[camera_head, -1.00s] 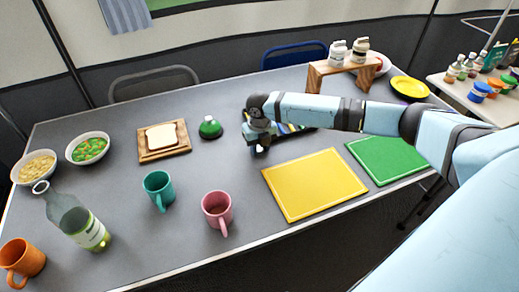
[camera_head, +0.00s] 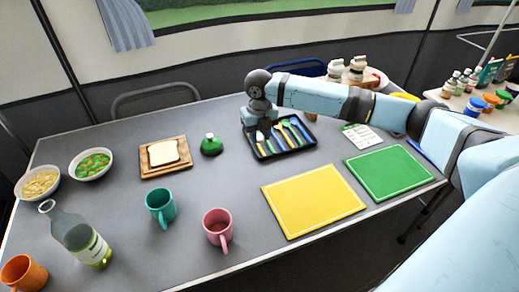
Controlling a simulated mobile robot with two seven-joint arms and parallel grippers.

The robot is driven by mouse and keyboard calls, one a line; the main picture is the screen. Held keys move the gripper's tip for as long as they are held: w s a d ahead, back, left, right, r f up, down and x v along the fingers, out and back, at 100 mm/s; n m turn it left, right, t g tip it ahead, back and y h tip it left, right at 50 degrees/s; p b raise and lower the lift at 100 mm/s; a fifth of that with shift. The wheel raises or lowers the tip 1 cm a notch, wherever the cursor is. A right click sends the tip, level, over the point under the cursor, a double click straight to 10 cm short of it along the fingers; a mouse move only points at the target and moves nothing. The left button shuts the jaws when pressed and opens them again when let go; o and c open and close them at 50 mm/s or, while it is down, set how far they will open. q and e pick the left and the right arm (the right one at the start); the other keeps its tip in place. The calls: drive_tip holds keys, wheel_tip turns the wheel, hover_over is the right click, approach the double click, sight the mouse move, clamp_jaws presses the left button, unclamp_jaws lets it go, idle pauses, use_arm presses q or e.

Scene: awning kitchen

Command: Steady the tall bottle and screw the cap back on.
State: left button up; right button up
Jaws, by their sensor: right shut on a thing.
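The tall clear bottle (camera_head: 78,236) stands upright at the left front of the table, with a pale label and yellow-green liquid low inside. Its mouth (camera_head: 46,206) looks open, with no cap on it. I cannot make out the cap anywhere. My right gripper (camera_head: 261,132) points down over the left part of the black cutlery tray (camera_head: 272,156), far to the right of the bottle. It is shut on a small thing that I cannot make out. My left gripper is not in view, and nothing holds the bottle.
An orange mug (camera_head: 22,273) stands close in front of the bottle, and two bowls (camera_head: 91,164) (camera_head: 38,183) are behind it. A yellow board (camera_head: 313,201) lies at front right.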

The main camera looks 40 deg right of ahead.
sight(259, 137)
wheel_tip(259, 137, up, 8)
drive_tip(key=shift+f+p, duration=0.1)
drive_tip(key=shift+p, duration=0.35)
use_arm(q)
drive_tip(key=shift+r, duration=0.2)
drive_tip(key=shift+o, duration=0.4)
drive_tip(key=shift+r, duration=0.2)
